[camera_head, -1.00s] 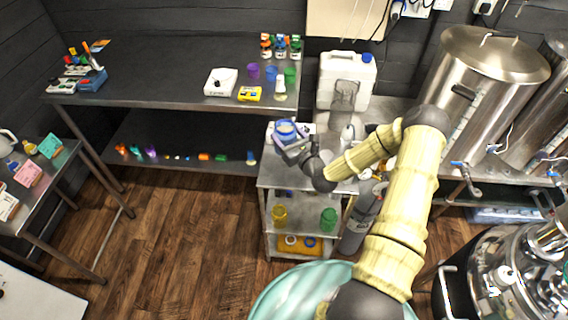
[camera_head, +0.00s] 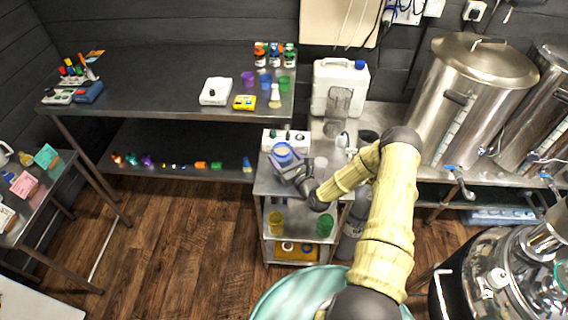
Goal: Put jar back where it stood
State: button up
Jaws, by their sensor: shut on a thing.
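A jar with a blue rim and pale top (camera_head: 282,150) is in my gripper (camera_head: 286,163), at the back left of the steel cart. My gripper is shut on it, and its grey body hides the jar's lower part. The jar looks upright. It shows over or just above the cart top (camera_head: 268,184); I cannot tell whether it touches the surface.
A white device with dark knobs (camera_head: 298,136) is close behind the jar. A white jerrycan (camera_head: 339,84) and steel kettle (camera_head: 470,95) stand behind and to the right.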

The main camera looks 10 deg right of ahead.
aim_at(285, 165)
jog(key=f, duration=0.3)
jog(key=shift+s+a+f+p, duration=0.1)
jog(key=shift+a+f+p, duration=0.1)
jog(key=shift+a+p, duration=0.15)
jog(key=shift+s+d+r, duration=0.1)
jog(key=shift+f, duration=0.25)
jog(key=o, duration=1.2)
jog(key=shift+r, duration=0.1)
jog(key=shift+r, duration=0.15)
jog(key=shift+s+d, duration=0.2)
jog(key=b+v, duration=0.4)
jog(key=v, duration=0.7)
jog(key=shift+s, duration=0.15)
